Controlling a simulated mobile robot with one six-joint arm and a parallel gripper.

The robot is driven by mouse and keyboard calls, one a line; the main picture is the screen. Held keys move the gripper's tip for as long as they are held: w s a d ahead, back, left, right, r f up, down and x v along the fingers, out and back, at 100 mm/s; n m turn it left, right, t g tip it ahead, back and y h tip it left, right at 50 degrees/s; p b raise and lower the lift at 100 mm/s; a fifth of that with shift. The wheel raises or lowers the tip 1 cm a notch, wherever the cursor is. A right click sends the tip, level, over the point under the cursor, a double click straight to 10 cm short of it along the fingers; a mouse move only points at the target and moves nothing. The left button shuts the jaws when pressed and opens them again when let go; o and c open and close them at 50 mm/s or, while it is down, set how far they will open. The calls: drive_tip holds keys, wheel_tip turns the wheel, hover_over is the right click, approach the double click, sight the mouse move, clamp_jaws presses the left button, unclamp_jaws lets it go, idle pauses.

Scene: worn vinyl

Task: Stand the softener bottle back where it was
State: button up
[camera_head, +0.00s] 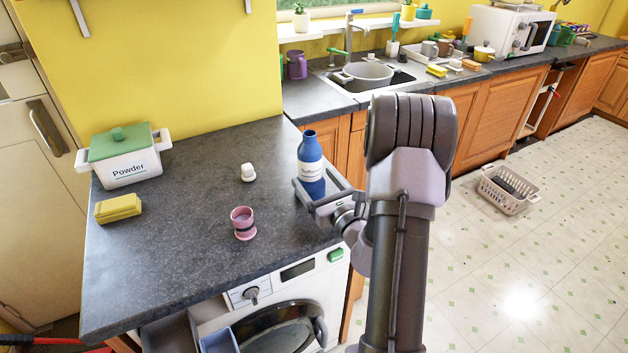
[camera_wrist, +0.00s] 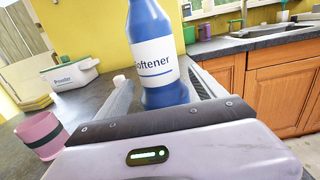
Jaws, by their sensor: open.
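The blue softener bottle (camera_head: 309,150) with a white label stands upright on the dark countertop near its right edge. In the wrist view the bottle (camera_wrist: 153,50) is upright between my fingers, its top cut off by the frame. My gripper (camera_head: 318,187) is open, low around the bottle, with one finger on each side. In the wrist view a gap shows beside the bottle; whether either finger touches it I cannot tell. The bottle's base is partly hidden by my gripper.
A small white cap-like piece (camera_head: 248,173) and a pink cup (camera_head: 243,224) stand left of the bottle. The powder box (camera_head: 124,160) and a yellow sponge (camera_head: 118,208) are farther left. Below is a washing machine (camera_head: 285,310) with its drawer open.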

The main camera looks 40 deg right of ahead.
drive_tip(key=shift+b+v, duration=1.05)
drive_tip(key=shift+v, duration=1.3)
